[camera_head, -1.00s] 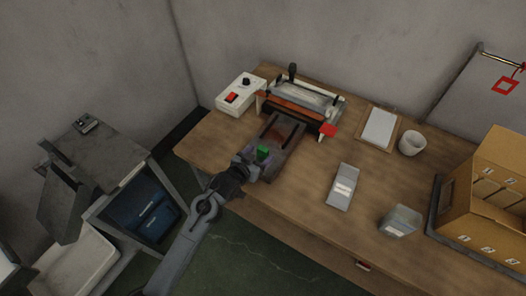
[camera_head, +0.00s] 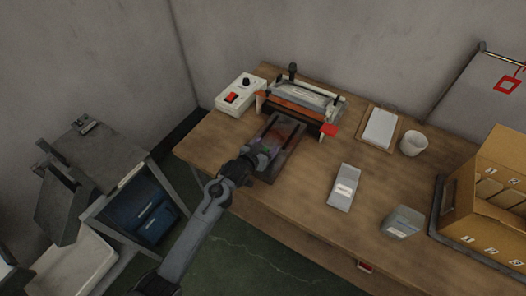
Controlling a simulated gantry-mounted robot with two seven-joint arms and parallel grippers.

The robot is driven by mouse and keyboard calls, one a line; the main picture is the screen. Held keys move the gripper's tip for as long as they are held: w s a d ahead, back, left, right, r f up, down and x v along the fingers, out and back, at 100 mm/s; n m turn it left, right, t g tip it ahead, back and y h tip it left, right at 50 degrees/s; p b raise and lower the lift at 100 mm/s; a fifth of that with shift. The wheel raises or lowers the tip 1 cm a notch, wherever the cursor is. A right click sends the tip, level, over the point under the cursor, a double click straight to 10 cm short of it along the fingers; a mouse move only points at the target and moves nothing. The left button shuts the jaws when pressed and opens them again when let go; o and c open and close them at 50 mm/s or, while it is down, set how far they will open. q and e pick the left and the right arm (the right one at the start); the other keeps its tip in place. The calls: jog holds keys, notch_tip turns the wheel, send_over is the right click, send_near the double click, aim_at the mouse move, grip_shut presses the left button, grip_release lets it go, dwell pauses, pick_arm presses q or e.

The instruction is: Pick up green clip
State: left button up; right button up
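My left gripper (camera_head: 262,153) reaches in from the lower left, over the near end of the dark sliding tray (camera_head: 291,147) in front of the press (camera_head: 302,99). The gripper is small and seen from behind, so I cannot tell whether its fingers are open or shut. The green clip is not clearly visible; it is probably hidden by the gripper at the tray's near end. My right gripper is not in view.
A white control box (camera_head: 240,95) with a red switch stands left of the press. A grey-white packet (camera_head: 343,187), a grey box (camera_head: 402,222), a clipboard (camera_head: 380,128), a white cup (camera_head: 413,143) and a cardboard carton (camera_head: 500,200) occupy the table's right side.

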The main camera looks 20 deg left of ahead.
pick_arm(q)
jog(key=c, duration=0.8)
jog(key=shift+r, duration=0.1)
